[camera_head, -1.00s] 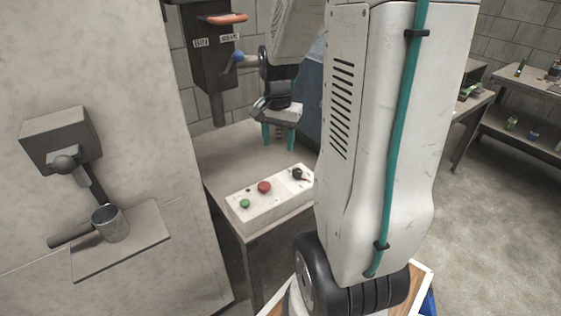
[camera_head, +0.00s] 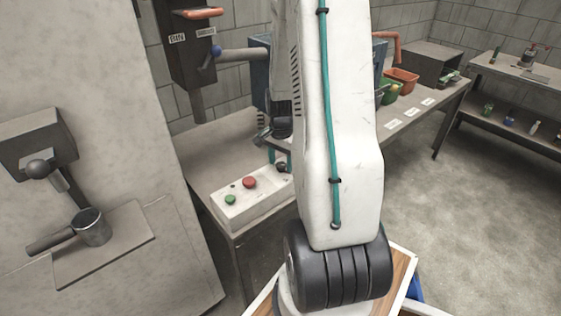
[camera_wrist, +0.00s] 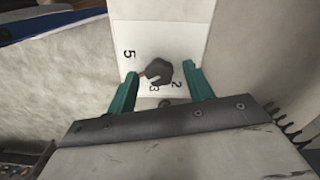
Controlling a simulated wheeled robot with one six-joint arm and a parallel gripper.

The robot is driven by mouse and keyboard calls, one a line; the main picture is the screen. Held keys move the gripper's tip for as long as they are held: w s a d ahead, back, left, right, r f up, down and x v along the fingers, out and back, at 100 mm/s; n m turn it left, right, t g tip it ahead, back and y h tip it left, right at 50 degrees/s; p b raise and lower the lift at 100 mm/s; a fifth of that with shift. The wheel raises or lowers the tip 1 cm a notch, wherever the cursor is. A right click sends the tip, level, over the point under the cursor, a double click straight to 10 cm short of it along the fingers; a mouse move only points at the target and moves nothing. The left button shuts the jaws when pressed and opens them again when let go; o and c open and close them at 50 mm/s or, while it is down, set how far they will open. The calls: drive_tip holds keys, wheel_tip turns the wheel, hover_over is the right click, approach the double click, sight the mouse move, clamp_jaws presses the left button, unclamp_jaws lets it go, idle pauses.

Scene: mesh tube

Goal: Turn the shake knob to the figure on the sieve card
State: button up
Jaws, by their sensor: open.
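The shake knob (camera_wrist: 158,72) is dark and sits on a white dial plate (camera_wrist: 185,35) with the figures 5, 3 and 2 visible around it. Its pointer seems to face lower left in the wrist view, but I cannot tell exactly which figure it marks. My gripper (camera_wrist: 160,69) is open, its teal fingers on either side of the knob with a gap showing on each side. In the head view the knob (camera_head: 282,167) is partly hidden at the right end of the control box (camera_head: 245,206), under my gripper (camera_head: 279,157). I cannot identify a sieve card.
The box also carries a red button (camera_head: 249,183) and a green button (camera_head: 230,200). A dark post with an orange handle (camera_head: 198,13) and a blue-knobbed lever (camera_head: 217,51) stands behind. Coloured bins (camera_head: 402,82) and white cards (camera_head: 410,112) lie along the bench at right.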

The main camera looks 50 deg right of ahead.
drive_tip(key=shift+c, duration=0.3)
drive_tip(key=c, duration=0.9)
drive_tip(key=shift+a, duration=0.1)
drive_tip(key=shift+n, duration=0.4)
drive_tip(key=n, duration=0.3)
drive_tip(key=shift+n, duration=0.4)
drive_tip(key=n, duration=0.5)
drive_tip(key=shift+n, duration=0.3)
